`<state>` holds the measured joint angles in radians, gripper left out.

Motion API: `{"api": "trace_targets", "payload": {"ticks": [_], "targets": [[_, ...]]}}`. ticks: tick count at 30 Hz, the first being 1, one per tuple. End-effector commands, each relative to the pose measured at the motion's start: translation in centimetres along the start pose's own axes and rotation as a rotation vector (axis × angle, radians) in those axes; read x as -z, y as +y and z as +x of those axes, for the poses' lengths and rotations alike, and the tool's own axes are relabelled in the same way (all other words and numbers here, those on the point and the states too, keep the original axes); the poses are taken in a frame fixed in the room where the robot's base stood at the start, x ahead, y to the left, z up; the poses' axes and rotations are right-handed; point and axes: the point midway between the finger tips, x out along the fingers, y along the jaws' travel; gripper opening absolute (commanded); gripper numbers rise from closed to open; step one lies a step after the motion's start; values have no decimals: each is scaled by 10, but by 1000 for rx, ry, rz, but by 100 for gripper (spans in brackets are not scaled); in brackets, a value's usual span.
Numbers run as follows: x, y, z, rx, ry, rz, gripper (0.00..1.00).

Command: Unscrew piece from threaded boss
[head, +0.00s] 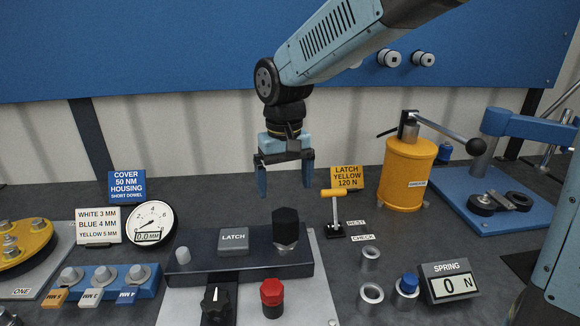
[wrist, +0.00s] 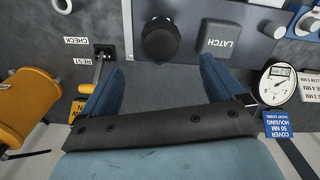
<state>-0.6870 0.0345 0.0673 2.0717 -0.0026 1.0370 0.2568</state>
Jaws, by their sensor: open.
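My gripper (head: 286,186) is open and empty, pointing down above the dark block (head: 205,262). A black faceted piece (head: 286,222) stands upright on the right end of this block, just below my fingertips and apart from them. In the wrist view, the black piece (wrist: 160,38) lies beyond and between my open fingers (wrist: 158,72). Any thread under it is hidden. A red-capped piece (head: 271,292) stands on the pale plate in front, and a blue-capped piece (head: 407,283) sits in a ring at the right. I cannot tell which piece the task means.
A grey LATCH block (head: 233,240) sits left of the black piece. A yellow T-handled tool (head: 334,212) stands close at its right. A round dial gauge (head: 152,222) is at the left, a yellow cylinder press (head: 406,172) at the back right, and a SPRING display (head: 450,282) at the front right.

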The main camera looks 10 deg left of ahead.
Motion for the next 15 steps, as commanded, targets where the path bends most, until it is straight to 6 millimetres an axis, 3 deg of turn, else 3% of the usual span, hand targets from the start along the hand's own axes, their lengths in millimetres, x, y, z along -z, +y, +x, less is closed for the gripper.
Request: {"api": "trace_targets", "payload": {"ticks": [15], "targets": [[0, 0, 79, 0, -1, 0, 95]]}}
